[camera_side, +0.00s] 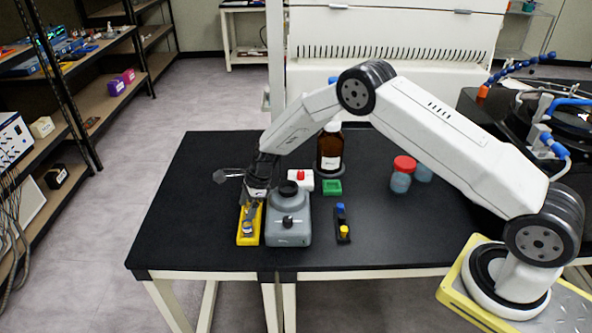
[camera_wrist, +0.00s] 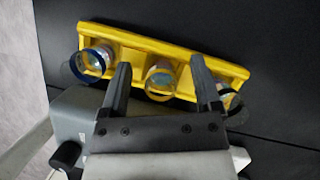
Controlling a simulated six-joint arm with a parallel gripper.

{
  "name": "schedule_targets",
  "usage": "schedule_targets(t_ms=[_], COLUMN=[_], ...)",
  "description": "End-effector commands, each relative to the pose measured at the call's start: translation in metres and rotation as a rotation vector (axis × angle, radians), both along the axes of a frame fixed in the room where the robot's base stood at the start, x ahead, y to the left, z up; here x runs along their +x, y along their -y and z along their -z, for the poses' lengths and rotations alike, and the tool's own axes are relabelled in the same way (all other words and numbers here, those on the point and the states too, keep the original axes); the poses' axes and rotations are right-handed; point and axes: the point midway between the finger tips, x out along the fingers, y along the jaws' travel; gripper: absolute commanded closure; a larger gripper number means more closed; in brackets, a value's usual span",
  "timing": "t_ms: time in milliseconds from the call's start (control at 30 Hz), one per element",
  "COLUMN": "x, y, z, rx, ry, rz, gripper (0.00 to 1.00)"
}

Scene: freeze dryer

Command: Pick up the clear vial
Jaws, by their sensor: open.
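A yellow rack (camera_wrist: 130,38) lies on the black table and holds three round glass vials in a row. The middle vial (camera_wrist: 160,80) looks clear, with yellow showing through it. The left vial (camera_wrist: 92,63) has a dark blue rim, and the right vial (camera_wrist: 231,101) is partly hidden behind a finger. My gripper (camera_wrist: 160,65) is open, with its two fingers on either side of the middle vial in the wrist view. In the side view my gripper (camera_side: 252,198) is low over the back part of the yellow rack (camera_side: 248,236). I cannot tell whether the fingers touch anything.
A grey device with a black knob (camera_side: 289,228) stands close on the right of the rack. Nearby are a brown bottle (camera_side: 330,150), a green tray (camera_side: 332,187), a small dark holder (camera_side: 342,230) and a red-capped jar (camera_side: 402,175).

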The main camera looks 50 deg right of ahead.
Motion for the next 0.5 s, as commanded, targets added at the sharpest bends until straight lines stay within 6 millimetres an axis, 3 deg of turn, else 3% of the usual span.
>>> schedule_targets(t_ms=[500], x=[0.0002], y=[-0.0004], z=[0.0008], rx=[0.0], ry=[0.001], rz=[0.0], gripper=[0.19])
